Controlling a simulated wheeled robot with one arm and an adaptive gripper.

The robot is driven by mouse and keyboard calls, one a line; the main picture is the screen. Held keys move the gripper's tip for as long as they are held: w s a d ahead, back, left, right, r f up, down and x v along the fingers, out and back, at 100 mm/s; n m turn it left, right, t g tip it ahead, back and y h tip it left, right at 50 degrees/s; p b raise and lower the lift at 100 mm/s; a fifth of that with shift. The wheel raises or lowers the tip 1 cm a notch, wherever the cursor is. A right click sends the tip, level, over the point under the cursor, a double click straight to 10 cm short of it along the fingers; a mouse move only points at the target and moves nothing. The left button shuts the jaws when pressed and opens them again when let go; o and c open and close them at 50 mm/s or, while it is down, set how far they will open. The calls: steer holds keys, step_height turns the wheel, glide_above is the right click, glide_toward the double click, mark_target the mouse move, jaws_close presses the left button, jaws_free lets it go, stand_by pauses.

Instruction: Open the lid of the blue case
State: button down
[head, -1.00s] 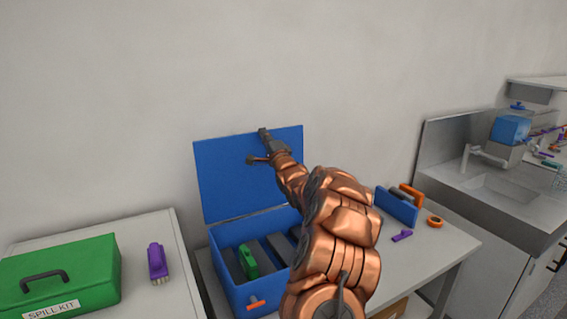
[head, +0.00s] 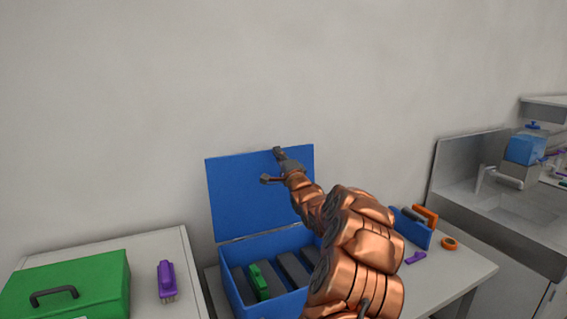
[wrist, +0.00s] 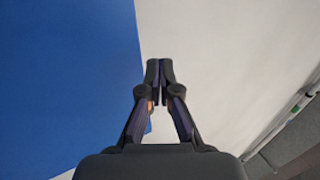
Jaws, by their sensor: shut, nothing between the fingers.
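The blue case (head: 236,289) stands on the table with its blue lid (head: 240,200) raised upright at the back, near the wall. Inside the case are dark slots and a green item (head: 259,281). My gripper (head: 278,151) is at the upper right part of the lid, and the arm hides the right part of the case. In the wrist view my gripper (wrist: 160,64) is shut and empty. The lid (wrist: 65,80) fills the left of that view, with its edge beside the fingers. I cannot tell whether they touch it.
A green spill kit box (head: 75,285) and a purple brush (head: 166,281) are on the left counter. A blue holder (head: 411,228), an orange ring (head: 450,243) and a purple piece (head: 416,258) lie right of my arm. A sink (head: 520,210) is at far right.

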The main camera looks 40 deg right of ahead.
steer(key=s+a+r+b, duration=0.1)
steer(key=s+b, duration=0.3)
steer(key=s, duration=0.7)
steer(key=shift+a, duration=0.9)
steer(key=shift+s+r, duration=0.1)
steer(key=shift+r, duration=0.05)
